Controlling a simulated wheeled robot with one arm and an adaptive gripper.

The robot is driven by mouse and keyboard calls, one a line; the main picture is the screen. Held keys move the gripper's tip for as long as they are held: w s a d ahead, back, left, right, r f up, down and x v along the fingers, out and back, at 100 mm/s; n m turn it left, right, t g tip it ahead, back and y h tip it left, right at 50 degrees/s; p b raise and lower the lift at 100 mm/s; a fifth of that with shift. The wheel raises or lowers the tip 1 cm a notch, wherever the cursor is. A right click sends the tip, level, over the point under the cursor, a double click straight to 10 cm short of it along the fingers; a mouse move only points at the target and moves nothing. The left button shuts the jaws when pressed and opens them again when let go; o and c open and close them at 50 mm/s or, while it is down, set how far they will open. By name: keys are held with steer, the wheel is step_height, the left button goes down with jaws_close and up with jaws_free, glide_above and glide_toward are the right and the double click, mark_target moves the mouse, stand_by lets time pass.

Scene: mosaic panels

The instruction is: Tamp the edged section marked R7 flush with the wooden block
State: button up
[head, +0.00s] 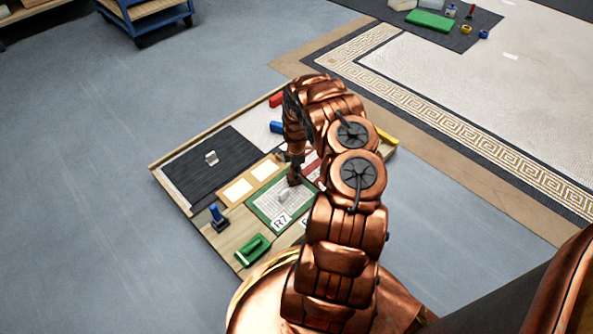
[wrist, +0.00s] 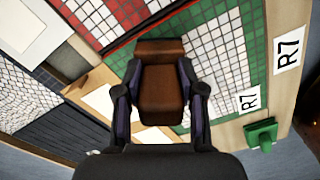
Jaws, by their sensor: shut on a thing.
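The section marked R7 (head: 264,205) is a white-tiled panel with a green edge, lying on the wooden work board in the head view. In the wrist view its white tiles and green edge (wrist: 263,48) lie behind and right of the block, with R7 labels at the right. My gripper (head: 295,168) is over this section. It is shut on the brown wooden block (wrist: 160,92), which shows between both fingers in the wrist view. The block (head: 294,180) looks low over the tiles; I cannot tell whether it touches them. The block and arm hide part of the section.
A green-handled tool (head: 253,249) and a blue-handled tool (head: 218,218) lie near the section. A red-edged panel (wrist: 110,20) adjoins it. A dark mat (head: 190,180) with a small pale piece is at left. My arm covers the board's right side.

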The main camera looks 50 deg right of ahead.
steer(key=shift+f, duration=0.35)
stand_by(0.6)
steer(key=shift+f+p, duration=0.1)
steer(key=shift+p, duration=0.25)
stand_by(2.0)
steer(key=shift+r+p, duration=3.6)
steer(key=shift+p, duration=0.4)
